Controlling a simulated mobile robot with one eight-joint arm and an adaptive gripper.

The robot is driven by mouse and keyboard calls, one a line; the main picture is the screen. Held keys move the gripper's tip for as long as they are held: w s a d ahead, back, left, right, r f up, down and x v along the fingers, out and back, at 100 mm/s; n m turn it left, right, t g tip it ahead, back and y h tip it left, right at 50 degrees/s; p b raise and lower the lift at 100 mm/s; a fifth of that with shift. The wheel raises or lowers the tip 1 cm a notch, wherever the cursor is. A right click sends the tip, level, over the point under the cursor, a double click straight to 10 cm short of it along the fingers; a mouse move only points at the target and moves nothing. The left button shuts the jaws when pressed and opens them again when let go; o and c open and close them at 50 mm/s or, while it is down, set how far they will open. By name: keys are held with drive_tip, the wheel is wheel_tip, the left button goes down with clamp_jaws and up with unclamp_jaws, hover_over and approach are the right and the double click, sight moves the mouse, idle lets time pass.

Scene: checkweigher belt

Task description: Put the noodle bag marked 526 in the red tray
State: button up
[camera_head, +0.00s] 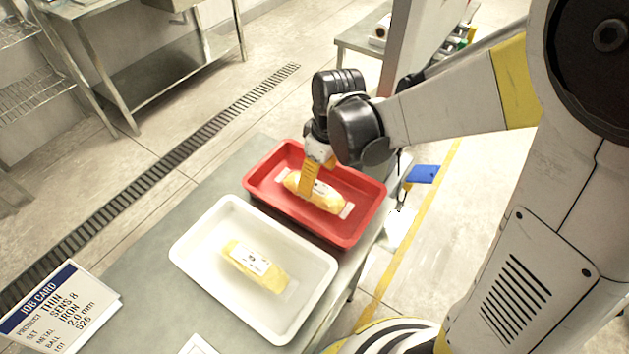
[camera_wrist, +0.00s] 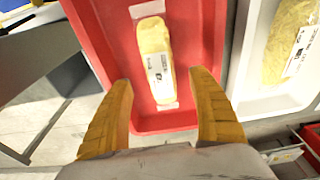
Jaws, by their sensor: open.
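A yellow noodle bag (camera_head: 328,196) with clear ends and a white label lies in the red tray (camera_head: 367,222). In the wrist view this bag (camera_wrist: 154,45) lies lengthwise on the red tray's floor (camera_wrist: 112,20). Its label is too small to read. My gripper (camera_head: 308,190) is over the red tray, pointing down, with its yellow fingers spread. In the wrist view my gripper (camera_wrist: 161,82) is open and empty, with the bag beyond and between the fingertips. A second yellow bag (camera_head: 262,275) lies in the white tray (camera_head: 192,252); its label number is unclear.
Both trays stand side by side on a grey metal table (camera_head: 150,268). A job card (camera_head: 58,308) at lower left shows 526. A white card (camera_head: 198,345) lies at the front edge. Steel shelving and tables stand behind, across open floor.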

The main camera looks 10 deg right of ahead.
sight(320, 188)
drive_tip(key=r, duration=0.1)
drive_tip(key=r+p, duration=0.1)
drive_tip(key=r, duration=0.3)
drive_tip(key=shift+s+d, duration=0.25)
drive_tip(key=shift+d, duration=0.05)
drive_tip(key=s+d+r+m+t+h, duration=0.1)
drive_tip(key=s+d+r+m+t, duration=0.5)
drive_tip(key=s+d+r+m, duration=0.2)
drive_tip(key=shift+s+d+r+m, duration=0.2)
drive_tip(key=shift+s+r+m, duration=0.3)
drive_tip(key=shift+s+r, duration=0.6)
drive_tip(key=shift+s+f, duration=0.2)
drive_tip(key=shift+f, duration=0.05)
